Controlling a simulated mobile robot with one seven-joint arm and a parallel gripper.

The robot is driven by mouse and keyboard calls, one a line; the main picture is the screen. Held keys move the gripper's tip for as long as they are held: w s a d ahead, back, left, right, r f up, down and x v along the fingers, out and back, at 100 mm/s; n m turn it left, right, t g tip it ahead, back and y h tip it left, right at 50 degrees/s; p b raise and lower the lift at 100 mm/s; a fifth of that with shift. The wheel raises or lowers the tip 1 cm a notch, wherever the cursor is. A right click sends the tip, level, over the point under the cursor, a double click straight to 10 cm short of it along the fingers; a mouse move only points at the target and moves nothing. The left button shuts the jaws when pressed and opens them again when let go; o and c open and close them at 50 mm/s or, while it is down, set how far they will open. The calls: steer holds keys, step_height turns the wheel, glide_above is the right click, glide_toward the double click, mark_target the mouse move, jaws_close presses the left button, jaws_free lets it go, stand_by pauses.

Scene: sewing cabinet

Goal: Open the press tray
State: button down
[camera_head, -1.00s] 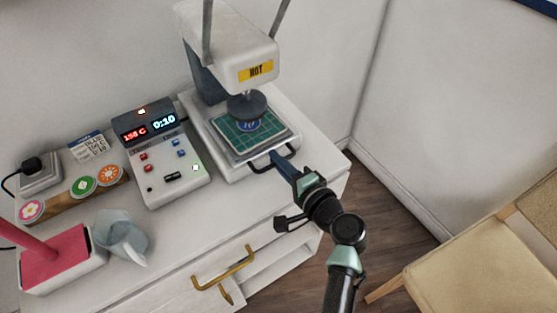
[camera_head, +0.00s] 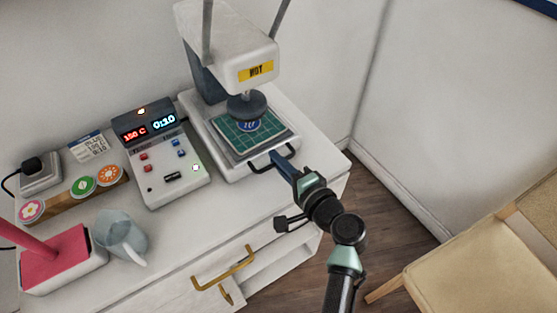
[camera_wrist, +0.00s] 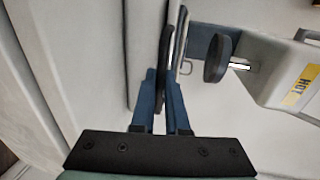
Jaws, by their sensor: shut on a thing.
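The heat press (camera_head: 228,48) stands at the back of the cabinet top, with a yellow HOT label on its white head. Its tray (camera_head: 262,147) sits low under the round dark pad and carries a green gridded mat (camera_head: 250,134) with a round blue badge. A dark loop handle (camera_head: 268,168) sticks out from the tray's front edge. My gripper (camera_head: 279,160) is shut on this handle. In the wrist view the blue fingers (camera_wrist: 160,88) close on the dark handle bar (camera_wrist: 164,60), and the press head (camera_wrist: 275,75) is at the right. The fingertips partly hide the handle.
A wooden chair (camera_head: 480,250) stands at right.

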stand_by(0.4)
steer(key=f+p+v, duration=0.2)
steer(key=f+v, duration=0.1)
steer(key=v, duration=1.1)
steer(key=shift+s+d, duration=0.4)
steer(key=shift+s, duration=0.1)
steer(key=shift+r, duration=0.1)
steer(key=c, duration=0.9)
jaws_free()
steer(key=shift+a, duration=0.1)
steer(key=v, duration=1.3)
